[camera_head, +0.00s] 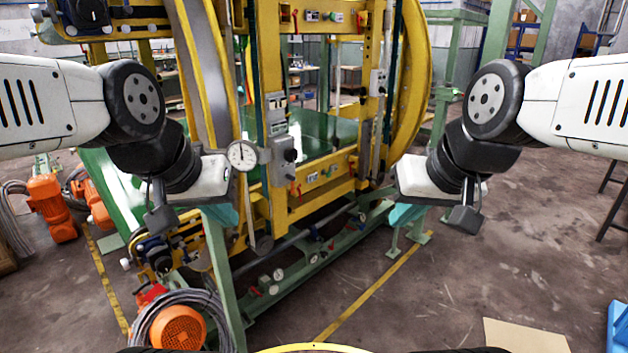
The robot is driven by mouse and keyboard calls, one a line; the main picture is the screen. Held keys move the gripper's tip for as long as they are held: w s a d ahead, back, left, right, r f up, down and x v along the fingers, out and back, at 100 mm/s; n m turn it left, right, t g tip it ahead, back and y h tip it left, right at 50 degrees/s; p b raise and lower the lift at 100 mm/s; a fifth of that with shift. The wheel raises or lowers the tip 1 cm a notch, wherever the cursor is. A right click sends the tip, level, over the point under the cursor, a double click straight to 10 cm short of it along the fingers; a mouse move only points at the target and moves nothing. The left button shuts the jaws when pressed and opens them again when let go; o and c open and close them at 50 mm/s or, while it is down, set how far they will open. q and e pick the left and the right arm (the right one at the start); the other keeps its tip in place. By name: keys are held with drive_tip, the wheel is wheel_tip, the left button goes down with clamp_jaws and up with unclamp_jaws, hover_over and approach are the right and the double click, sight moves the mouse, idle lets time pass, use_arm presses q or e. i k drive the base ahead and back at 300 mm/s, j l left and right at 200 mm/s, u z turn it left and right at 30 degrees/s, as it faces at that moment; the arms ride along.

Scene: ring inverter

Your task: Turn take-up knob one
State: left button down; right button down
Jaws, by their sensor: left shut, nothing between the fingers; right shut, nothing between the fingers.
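A yellow and green ring machine (268,215) fills the middle of the view. A grey control box (281,160) on its front post carries dark knobs, among them a black knob (290,155). I cannot tell which knob is take-up knob one. A round white dial (242,155) sits just left of the box. My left gripper (224,216) is shut and empty, low in front of the machine's left part, with its teal fingers partly hidden by its own body. My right gripper (402,216) is shut and empty, right of the machine and apart from the knobs.
Orange motors (48,205) stand on the floor at the left, and another orange motor (177,328) with coiled cable stands at the front left. A green post (222,280) rises near my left gripper. Open concrete floor (500,260) lies to the right.

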sight(126, 264)
drive_tip(key=u, duration=0.5)
drive_tip(key=j+u, duration=0.15)
drive_tip(key=j, duration=0.3)
drive_tip(key=i+j+u, duration=0.2)
drive_tip(key=j, duration=0.2)
drive_tip(key=j+u, duration=0.15)
drive_tip(key=j, duration=0.3)
drive_tip(key=i+u, duration=0.2)
drive_tip(key=u, duration=0.3)
drive_tip(key=i+u, duration=0.2)
drive_tip(key=u, duration=0.25)
